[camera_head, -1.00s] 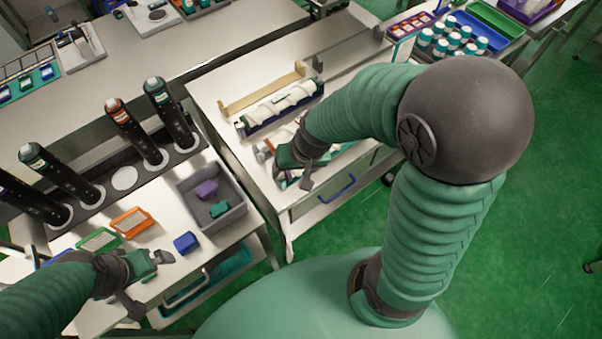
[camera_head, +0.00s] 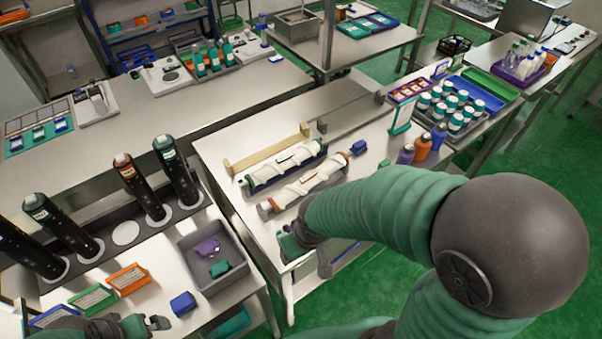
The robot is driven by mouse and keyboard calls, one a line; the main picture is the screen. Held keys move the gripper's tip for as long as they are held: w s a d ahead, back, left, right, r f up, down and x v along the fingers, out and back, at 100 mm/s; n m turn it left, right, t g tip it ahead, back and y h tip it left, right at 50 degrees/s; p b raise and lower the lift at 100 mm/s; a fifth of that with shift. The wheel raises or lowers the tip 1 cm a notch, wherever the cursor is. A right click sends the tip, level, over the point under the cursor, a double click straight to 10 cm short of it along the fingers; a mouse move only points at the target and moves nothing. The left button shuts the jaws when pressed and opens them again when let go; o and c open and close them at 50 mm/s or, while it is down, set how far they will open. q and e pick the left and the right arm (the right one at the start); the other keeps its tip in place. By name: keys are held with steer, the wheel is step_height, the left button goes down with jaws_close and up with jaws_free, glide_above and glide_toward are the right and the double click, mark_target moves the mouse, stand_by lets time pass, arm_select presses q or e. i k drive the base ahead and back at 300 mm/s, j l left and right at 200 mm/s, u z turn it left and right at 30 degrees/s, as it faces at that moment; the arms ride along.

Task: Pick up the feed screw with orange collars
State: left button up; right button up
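The feed screw with orange collars (camera_head: 307,187) is a white spiral with orange end collars, lying in a grey cradle on the middle bench. A similar screw with green collars (camera_head: 285,169) lies parallel behind it. My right gripper (camera_head: 303,258) is in front of the orange-collared screw, near the bench's front edge, apart from it and empty. Its fingers look spread, though the wrist and arm hide part of them. My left gripper (camera_head: 150,325) is at the bottom left over the left bench, empty. One fingertip shows there; the rest is cut off by the frame.
A blue block (camera_head: 358,147) sits just beyond the screw's right end. Purple and orange bottles (camera_head: 422,147) stand farther right. A beige bar (camera_head: 268,149) lies behind the screws. A grey bin (camera_head: 213,285) and upright black cylinders (camera_head: 142,188) occupy the left bench.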

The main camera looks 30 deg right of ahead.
mark_target(288, 193)
steer(key=i+l+u, duration=0.25)
steer(key=l, duration=1.05)
steer(key=l+u, duration=0.3)
steer(key=l, duration=1)
